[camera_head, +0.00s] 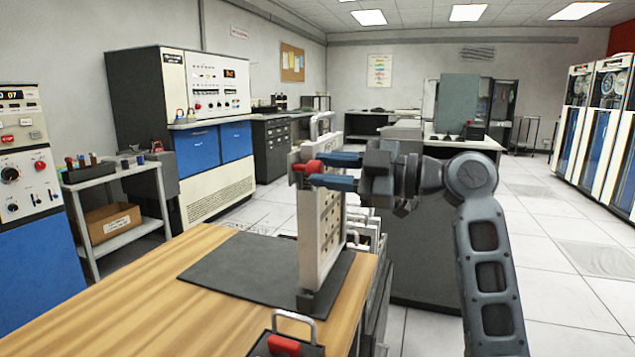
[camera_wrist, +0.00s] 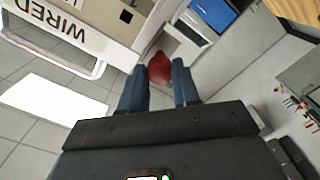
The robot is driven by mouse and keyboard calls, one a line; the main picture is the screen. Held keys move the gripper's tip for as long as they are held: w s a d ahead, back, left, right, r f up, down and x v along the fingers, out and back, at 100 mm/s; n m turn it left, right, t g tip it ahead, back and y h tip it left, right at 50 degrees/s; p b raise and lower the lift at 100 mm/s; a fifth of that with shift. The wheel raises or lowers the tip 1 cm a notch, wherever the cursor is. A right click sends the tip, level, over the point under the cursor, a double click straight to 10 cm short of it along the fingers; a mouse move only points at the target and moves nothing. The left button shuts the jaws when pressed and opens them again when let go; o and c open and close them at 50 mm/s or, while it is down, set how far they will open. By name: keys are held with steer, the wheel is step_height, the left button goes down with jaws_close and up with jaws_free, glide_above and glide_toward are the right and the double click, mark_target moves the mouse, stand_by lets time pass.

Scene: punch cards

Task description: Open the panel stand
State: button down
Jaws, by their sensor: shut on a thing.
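The panel stand (camera_head: 311,232) is an upright cream frame on a dark base at the right end of the wooden table. A red knob or latch (camera_head: 306,167) sits near its top. My gripper (camera_head: 325,170) comes in from the right with its two blue fingers at that knob, shut on it. In the wrist view the red knob (camera_wrist: 159,68) lies between the blue fingertips, beside a cream panel (camera_wrist: 95,25) lettered "WIRED". How the knob joins the stand is partly hidden by my fingers.
A dark mat (camera_head: 240,270) lies under the stand on the wooden table (camera_head: 150,290). A dark block with a metal handle and a red part (camera_head: 285,345) sits at the front edge. Cabinets (camera_head: 215,160) and a small cart (camera_head: 110,205) stand behind at left. Open floor is at right.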

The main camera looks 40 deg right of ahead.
steer(key=shift+s+d+f, duration=0.1)
steer(key=shift+s+d, duration=0.05)
steer(key=shift+s, duration=0.1)
steer(key=shift+d, duration=0.1)
steer(key=c, duration=0.8)
jaws_free()
steer(key=shift+s, duration=0.1)
steer(key=b+v, duration=0.1)
steer(key=v, duration=0.6)
steer(key=shift+s+d, duration=0.2)
steer(key=shift+s, duration=0.15)
steer(key=shift+f, duration=0.1)
